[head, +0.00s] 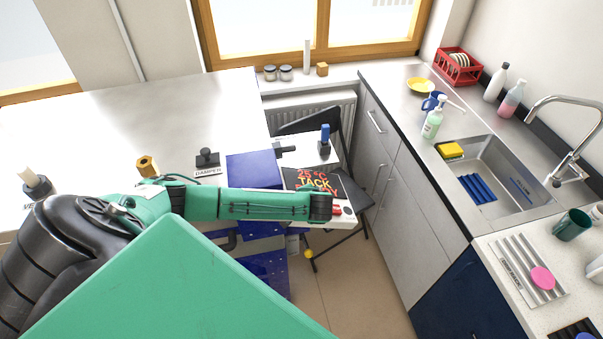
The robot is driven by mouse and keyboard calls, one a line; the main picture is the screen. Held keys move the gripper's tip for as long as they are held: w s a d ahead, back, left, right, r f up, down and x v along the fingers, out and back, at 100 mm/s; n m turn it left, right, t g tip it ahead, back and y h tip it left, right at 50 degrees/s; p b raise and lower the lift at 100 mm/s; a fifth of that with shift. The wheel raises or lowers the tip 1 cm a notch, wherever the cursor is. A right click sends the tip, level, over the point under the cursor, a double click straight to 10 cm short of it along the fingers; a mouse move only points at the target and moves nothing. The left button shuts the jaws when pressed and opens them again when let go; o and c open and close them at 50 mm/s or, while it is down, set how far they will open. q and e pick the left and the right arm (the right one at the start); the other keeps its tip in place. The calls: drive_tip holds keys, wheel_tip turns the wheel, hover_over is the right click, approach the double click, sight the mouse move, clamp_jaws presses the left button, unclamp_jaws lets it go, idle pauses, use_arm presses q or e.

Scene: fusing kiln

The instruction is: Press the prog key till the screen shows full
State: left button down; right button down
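The kiln's black screen (313,181) shows "25 °C" and "TACK" in orange letters. A third line under these is mostly hidden by my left arm, with only a "Y" at its end showing. My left gripper (334,210) is over the white panel (345,220) just below the screen, its dark wrist at the screen's lower edge. Red parts and a small dark round shape show at its tip. I cannot tell whether its fingers are open or shut. I cannot make out the prog key; the gripper may cover it. My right gripper is out of view.
The blue kiln box (254,169) stands left of the screen, with a black damper handle (207,158) and a brass-coloured part (147,166) on the worktop farther left. A black folding chair (350,185) stands behind the panel. The sink (490,185) counter is at the right.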

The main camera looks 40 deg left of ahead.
use_arm(q)
drive_tip(key=shift+s+a+f, duration=0.1)
drive_tip(key=shift+s+f, duration=0.05)
drive_tip(key=shift+f, duration=0.2)
idle(0.3)
drive_tip(key=shift+r, duration=0.1)
drive_tip(key=shift+w+d+r+p, duration=0.15)
drive_tip(key=shift+r+p, duration=0.25)
drive_tip(key=shift+w+d+r+p, duration=0.1)
drive_tip(key=shift+r+p, duration=0.25)
drive_tip(key=shift+w+d+r+p, duration=0.15)
drive_tip(key=shift+w+r+p, duration=0.05)
drive_tip(key=shift+r+p, duration=0.35)
drive_tip(key=shift+w+d+r+p, duration=0.2)
drive_tip(key=shift+r+p, duration=0.25)
drive_tip(key=shift+r, duration=0.2)
drive_tip(key=shift+w+d+r, duration=0.2)
drive_tip(key=shift+w+r, duration=0.05)
drive_tip(key=shift+r, duration=0.3)
drive_tip(key=shift+w+d+r, duration=0.15)
drive_tip(key=shift+w+r, duration=0.05)
drive_tip(key=shift+r, duration=0.35)
